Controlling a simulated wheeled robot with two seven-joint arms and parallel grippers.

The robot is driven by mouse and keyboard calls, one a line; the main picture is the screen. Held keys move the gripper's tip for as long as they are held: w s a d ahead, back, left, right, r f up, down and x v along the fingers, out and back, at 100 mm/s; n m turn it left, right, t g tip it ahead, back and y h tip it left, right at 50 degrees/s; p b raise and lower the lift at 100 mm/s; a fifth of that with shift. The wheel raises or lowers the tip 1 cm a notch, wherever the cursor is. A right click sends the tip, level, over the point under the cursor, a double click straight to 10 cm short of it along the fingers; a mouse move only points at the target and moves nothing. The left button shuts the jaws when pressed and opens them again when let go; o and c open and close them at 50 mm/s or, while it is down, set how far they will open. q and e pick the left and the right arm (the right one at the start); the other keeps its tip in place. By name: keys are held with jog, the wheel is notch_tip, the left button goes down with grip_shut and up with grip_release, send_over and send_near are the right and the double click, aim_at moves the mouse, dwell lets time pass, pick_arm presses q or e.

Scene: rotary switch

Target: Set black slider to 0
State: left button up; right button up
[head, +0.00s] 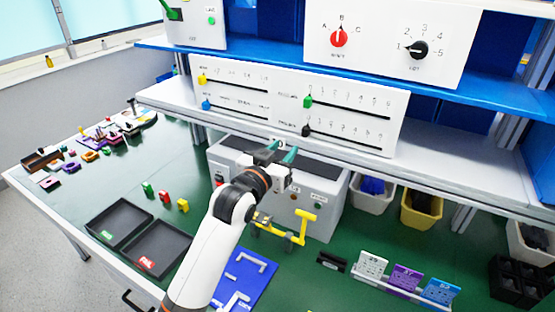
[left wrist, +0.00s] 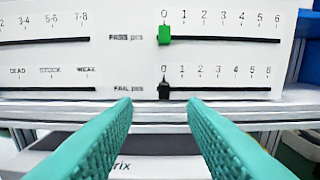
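The black slider (head: 306,130) sits at the left end of the lower right slot on the white slider panel (head: 240,73). In the left wrist view the black slider (left wrist: 164,90) stands at the 0 mark of the "FAIL pcs" scale. My left gripper (head: 279,151) is in front of and below the panel, left of the slider in the head view. In the left wrist view its teal fingers (left wrist: 160,112) are apart with nothing between them, and the slider shows beyond the gap. My right gripper is not in view.
The green slider (left wrist: 164,35) is above the black one, also at 0. Yellow (head: 202,79) and blue (head: 207,105) sliders are on the panel's left. A grey box (head: 325,195) stands below my gripper. A blue shelf (head: 480,95) with a knob panel (head: 380,30) is above.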

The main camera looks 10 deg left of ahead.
pick_arm(q)
jog(key=shift+v, duration=1.05)
jog(key=shift+f, duration=0.1)
